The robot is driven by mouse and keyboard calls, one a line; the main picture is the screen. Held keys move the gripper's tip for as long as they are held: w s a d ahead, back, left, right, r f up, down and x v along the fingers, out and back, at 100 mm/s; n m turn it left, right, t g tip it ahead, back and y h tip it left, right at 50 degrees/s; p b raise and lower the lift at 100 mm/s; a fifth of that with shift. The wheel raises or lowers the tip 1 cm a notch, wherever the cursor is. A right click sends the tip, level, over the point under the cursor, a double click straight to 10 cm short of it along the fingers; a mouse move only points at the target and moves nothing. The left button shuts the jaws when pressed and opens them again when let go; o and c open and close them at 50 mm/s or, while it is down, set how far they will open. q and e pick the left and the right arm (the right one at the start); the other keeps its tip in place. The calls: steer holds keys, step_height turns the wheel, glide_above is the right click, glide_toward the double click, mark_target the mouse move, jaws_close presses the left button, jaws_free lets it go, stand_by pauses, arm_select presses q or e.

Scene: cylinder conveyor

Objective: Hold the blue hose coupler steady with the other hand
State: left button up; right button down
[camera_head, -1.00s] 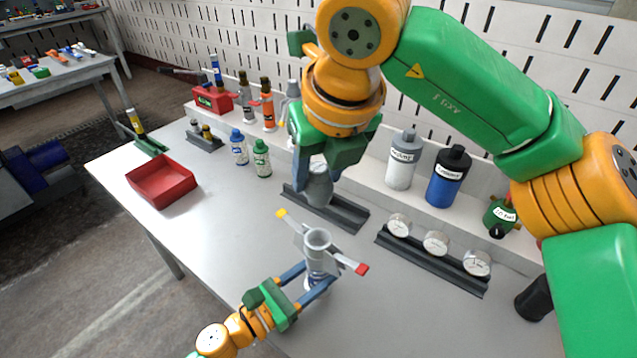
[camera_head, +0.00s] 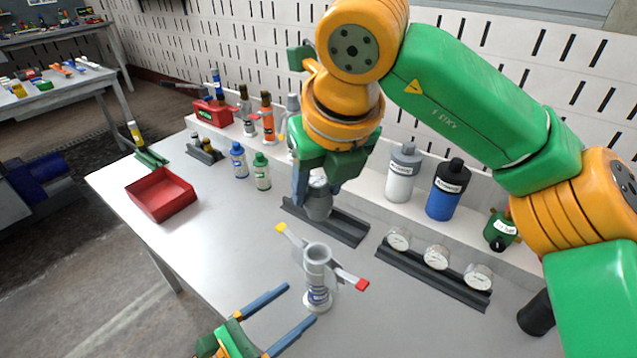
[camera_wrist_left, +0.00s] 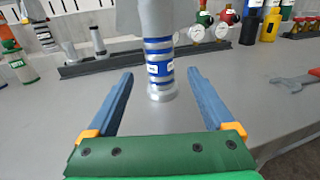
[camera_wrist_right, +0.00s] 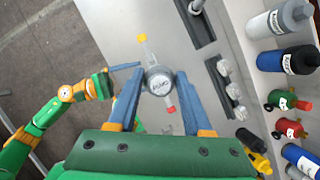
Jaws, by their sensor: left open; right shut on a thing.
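The blue hose coupler (camera_head: 317,276) stands upright on the table. It has an open grey top, blue bands on its lower body and a crossbar with yellow and red ends. My left gripper (camera_head: 300,303) is open and empty in front of it. In the left wrist view the coupler (camera_wrist_left: 160,70) stands beyond and between the spread fingertips, apart from them. My right gripper (camera_head: 316,190) is shut on a grey cylinder (camera_head: 318,206) with a labelled round top (camera_wrist_right: 158,80). In the right wrist view this cylinder covers the middle of the coupler.
A dark rack (camera_head: 345,230) and a gauge rack (camera_head: 440,275) lie behind the coupler. A red tray (camera_head: 160,195) sits at left. Bottles, including a blue one (camera_head: 447,190), line the back shelf. The table between tray and coupler is clear.

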mark_target(318, 182)
arm_select(q)
steer(key=v, duration=0.4)
steer(key=shift+s+a, duration=0.25)
steer(key=shift+s, duration=0.05)
arm_select(e)
steer(key=shift+s, duration=0.1)
arm_select(q)
steer(key=shift+a+r, duration=0.1)
steer(key=shift+r, duration=0.15)
arm_select(e)
steer(key=shift+r, duration=0.25)
step_height(318, 182, up, 5)
steer(key=p, duration=0.5)
arm_select(q)
step_height(318, 182, up, 4)
steer(key=shift+r, duration=0.1)
arm_select(e)
steer(key=shift+f, duration=0.2)
